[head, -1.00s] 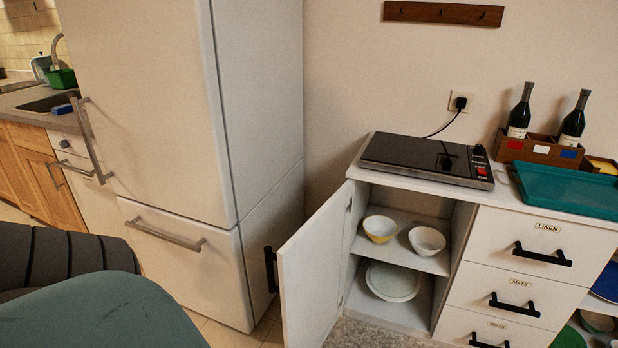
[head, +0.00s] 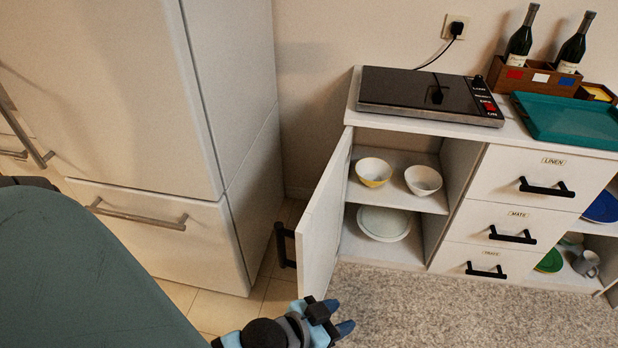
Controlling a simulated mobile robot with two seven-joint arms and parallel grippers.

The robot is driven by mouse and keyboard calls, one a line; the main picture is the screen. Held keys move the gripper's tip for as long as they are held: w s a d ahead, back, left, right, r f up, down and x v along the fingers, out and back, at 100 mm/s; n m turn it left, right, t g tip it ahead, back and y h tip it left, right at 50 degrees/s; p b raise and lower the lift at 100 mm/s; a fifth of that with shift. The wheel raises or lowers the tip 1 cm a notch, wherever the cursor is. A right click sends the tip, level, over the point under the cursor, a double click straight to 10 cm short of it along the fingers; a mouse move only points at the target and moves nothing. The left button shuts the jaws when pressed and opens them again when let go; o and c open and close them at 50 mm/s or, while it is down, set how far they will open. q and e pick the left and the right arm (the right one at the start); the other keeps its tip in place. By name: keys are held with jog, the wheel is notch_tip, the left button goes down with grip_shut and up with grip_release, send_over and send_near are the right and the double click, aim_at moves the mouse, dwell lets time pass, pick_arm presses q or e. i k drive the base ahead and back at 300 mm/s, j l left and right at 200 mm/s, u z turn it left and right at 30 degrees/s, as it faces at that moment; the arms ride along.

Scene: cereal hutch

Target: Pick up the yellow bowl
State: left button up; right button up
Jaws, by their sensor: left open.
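The yellow bowl (head: 373,172), white inside with a yellow patch on its outer side, stands upright on the upper shelf of the open cabinet, at the left. A plain white bowl (head: 423,180) stands to its right on the same shelf. My left gripper (head: 335,316) shows at the bottom of the head view, open and empty, with blue fingertips. It is in front of the cabinet and lower in the picture than the open door, well apart from the bowls. My right gripper is not in view.
The open cabinet door (head: 323,208) stands out left of the shelves. Plates (head: 384,223) lie on the lower shelf. A hotplate (head: 430,95) and a teal tray (head: 569,121) lie on the countertop. Drawers (head: 510,226) are to the right. The carpet (head: 470,308) in front is clear.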

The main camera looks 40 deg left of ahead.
aim_at(373, 172)
jog(key=j, duration=2.05)
